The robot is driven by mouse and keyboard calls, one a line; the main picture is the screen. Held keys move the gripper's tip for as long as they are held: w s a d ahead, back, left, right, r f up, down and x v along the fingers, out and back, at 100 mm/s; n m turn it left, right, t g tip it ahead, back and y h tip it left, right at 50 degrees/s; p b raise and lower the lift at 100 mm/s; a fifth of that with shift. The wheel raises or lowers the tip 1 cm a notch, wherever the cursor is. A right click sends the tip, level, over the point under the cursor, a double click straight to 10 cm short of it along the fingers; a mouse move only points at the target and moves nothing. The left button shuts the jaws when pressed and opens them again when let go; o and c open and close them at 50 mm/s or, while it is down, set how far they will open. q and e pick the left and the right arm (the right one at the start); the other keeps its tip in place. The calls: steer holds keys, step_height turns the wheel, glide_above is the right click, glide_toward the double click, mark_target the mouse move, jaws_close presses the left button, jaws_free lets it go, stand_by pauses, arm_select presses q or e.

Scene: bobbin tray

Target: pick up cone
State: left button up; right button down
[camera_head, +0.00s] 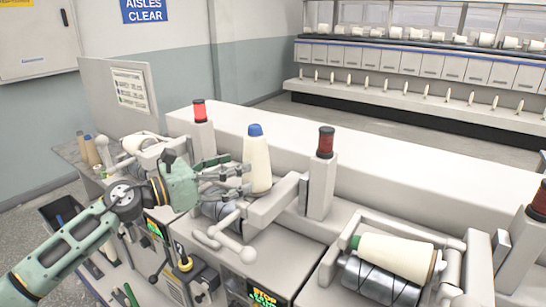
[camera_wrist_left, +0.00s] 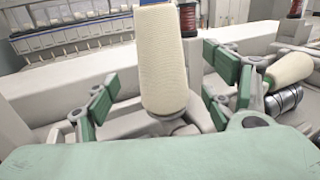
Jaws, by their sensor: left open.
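A cream yarn cone (camera_head: 257,165) with a blue tip stands upright, slightly tilted, on the machine in the middle of the head view. In the left wrist view the cone (camera_wrist_left: 163,60) fills the space ahead, its lower end between the two green finger pads. My left gripper (camera_head: 238,176) is open, its fingers reaching toward the cone from the left. A gap shows on each side of the cone in the wrist view; I cannot tell how deep it sits between the fingers. My right gripper is not in view.
Another cone (camera_head: 395,258) with a green tip lies on its side on a dark roller at the right. Red spools (camera_head: 325,142) stand on posts along the machine. A white lever arm (camera_head: 273,200) is close to the cone's base. Small cones (camera_head: 90,150) stand at the far left.

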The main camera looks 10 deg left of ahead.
mark_target(256, 160)
arm_select(q)
steer(key=p+x, duration=0.4)
steer(key=x, duration=0.2)
steer(key=shift+d+r, duration=0.15)
steer(key=shift+w+d, duration=0.15)
steer(key=shift+w, duration=0.05)
steer(key=shift+s, duration=0.1)
steer(key=shift+c, duration=0.4)
steer(key=c, duration=1.3)
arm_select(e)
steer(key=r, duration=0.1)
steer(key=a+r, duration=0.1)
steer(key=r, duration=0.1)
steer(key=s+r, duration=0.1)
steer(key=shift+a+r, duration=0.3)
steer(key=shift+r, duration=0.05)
